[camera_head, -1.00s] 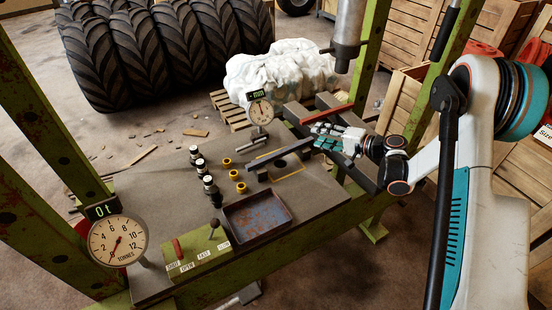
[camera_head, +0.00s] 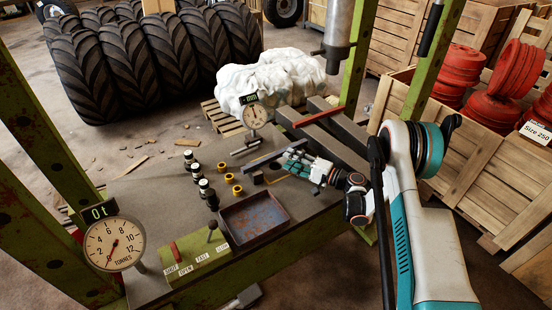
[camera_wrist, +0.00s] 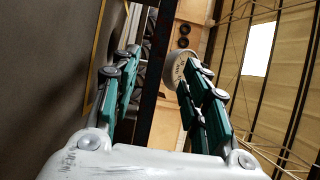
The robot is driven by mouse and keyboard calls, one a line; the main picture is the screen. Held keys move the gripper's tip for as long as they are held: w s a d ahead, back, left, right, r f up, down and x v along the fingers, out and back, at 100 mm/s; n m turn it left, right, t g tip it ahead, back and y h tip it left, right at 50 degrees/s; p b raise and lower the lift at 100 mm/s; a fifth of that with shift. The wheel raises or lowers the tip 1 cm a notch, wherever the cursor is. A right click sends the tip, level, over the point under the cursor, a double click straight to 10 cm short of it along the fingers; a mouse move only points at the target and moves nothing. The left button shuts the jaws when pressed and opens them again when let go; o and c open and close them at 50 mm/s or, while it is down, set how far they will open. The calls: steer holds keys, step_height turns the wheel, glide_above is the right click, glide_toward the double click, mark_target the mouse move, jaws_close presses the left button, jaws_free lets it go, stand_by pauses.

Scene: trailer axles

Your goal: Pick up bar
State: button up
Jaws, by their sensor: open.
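A dark grey bar (camera_head: 264,160) lies on the press table, behind the blue-grey tray in the head view. My gripper (camera_head: 290,165) is low over the table at the right end of this bar. In the wrist view my gripper (camera_wrist: 155,85) is open, with its teal fingers apart. A long dark strip (camera_wrist: 147,75) runs between the fingers in that view. It may be the bar, but I cannot tell for sure, nor whether a finger touches it. The gripper hides part of the area by the bar's right end.
A rusty tray (camera_head: 254,222), yellow rings (camera_head: 229,178) and several black-and-silver pins (camera_head: 204,188) stand near the bar. Dial gauges (camera_head: 115,243) and (camera_head: 254,114) flank the table. A red-topped beam (camera_head: 318,116) lies behind my gripper. Green posts (camera_head: 430,70) frame the press.

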mark_target(279, 156)
steer(key=shift+x, duration=0.95)
steer(key=b+x, duration=0.1)
steer(key=x, duration=0.1)
steer(key=b+x, duration=0.1)
steer(key=x, duration=0.2)
steer(key=shift+f+b, duration=0.2)
steer(key=shift+b, duration=0.2)
jaws_close()
steer(key=shift+r, duration=0.1)
